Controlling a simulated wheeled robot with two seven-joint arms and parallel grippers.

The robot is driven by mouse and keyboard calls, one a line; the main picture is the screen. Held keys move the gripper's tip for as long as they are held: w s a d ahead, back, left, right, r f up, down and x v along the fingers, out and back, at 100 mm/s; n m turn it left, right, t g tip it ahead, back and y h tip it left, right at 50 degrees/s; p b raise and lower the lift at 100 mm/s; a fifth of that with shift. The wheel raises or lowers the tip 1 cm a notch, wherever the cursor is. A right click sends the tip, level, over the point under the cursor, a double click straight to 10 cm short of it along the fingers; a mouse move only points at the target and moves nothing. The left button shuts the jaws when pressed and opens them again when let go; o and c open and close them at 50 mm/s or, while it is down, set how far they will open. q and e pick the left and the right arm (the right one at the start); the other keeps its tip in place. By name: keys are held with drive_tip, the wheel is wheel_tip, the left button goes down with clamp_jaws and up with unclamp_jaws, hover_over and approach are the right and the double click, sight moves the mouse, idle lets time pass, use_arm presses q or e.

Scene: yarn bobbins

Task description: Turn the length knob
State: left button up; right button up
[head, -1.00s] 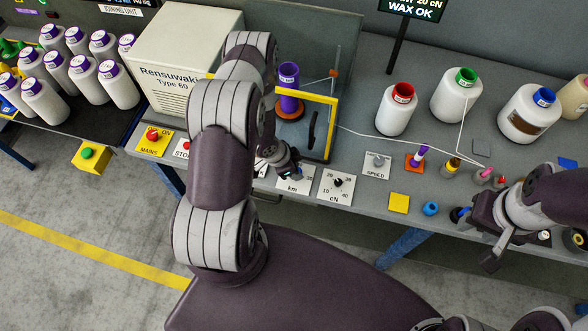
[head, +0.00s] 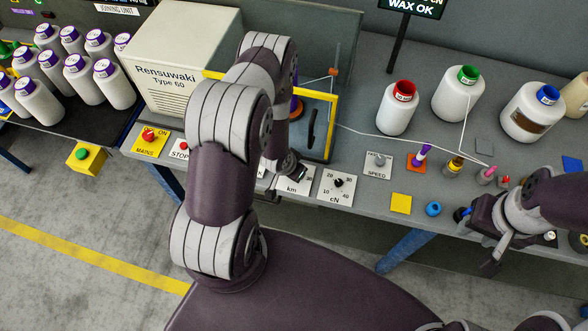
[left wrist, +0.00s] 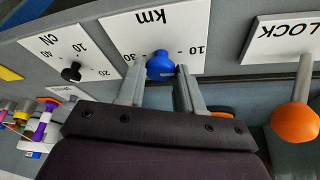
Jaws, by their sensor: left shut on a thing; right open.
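The length knob (left wrist: 160,66) is a blue knob on the white km plate (left wrist: 125,30) in the left wrist view. My left gripper (left wrist: 158,82) has one finger on each side of it and is shut on it. In the head view the km plate (head: 296,185) shows at the machine's front edge, and my left gripper (head: 297,172) is over it, mostly behind my own arm. The knob is hidden there. My right gripper (head: 480,240) is open and empty at the right, by the table's front edge.
The cN dial (head: 338,183) is close beside the km plate, with the SPEED plate (head: 377,165) farther right. An orange-tipped LOCK lever (left wrist: 294,118) is on the other side. A yellow-framed guard (head: 334,125) stands behind. White bobbins (head: 397,115) stand at the back right.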

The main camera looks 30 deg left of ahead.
use_arm(q)
drive_tip(key=shift+w+r, duration=0.15)
drive_tip(key=shift+w, duration=0.05)
drive_tip(key=o, duration=0.8)
drive_tip(key=shift+c, duration=0.2)
drive_tip(key=shift+o, duration=1.4)
drive_tip(key=shift+s, duration=0.1)
drive_tip(key=b+v, duration=0.1)
drive_tip(key=v, duration=1.1)
drive_tip(key=shift+s+r, duration=0.2)
drive_tip(key=shift+r, duration=0.05)
